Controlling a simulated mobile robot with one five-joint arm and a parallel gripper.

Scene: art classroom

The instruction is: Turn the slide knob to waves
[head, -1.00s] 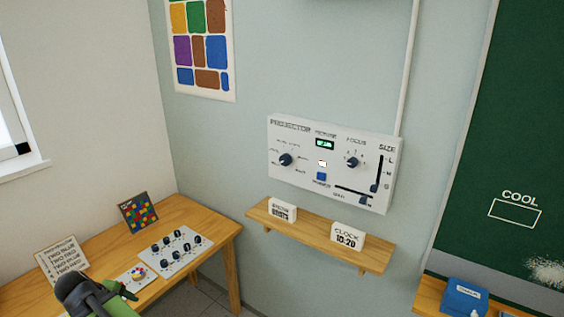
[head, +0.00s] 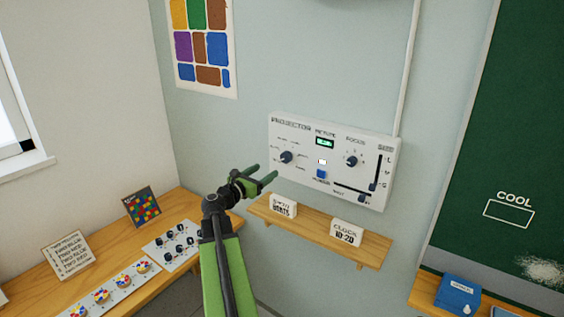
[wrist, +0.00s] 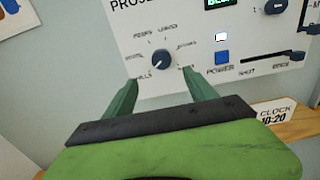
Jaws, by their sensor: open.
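The slide knob (head: 286,157) is the dark round knob at the left of the white projector panel (head: 310,187). It also shows in the wrist view (wrist: 160,60), with small labels around it; one at lower left seems to read hills. The labels are too blurred for me to pick out waves. The knob's pointer seems to lie toward the lower left. My gripper (head: 265,173) is open and empty, below and left of the knob in the head view. In the wrist view its fingers (wrist: 160,82) straddle the space just below the knob, with no visible contact.
A wooden shelf (head: 312,235) with two small signs, one a clock sign (head: 346,234), sits below the panel. The panel also has a blue power button (head: 321,174), a focus knob (head: 351,161) and sliders. A table (head: 185,212) with knob boards stands at left.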

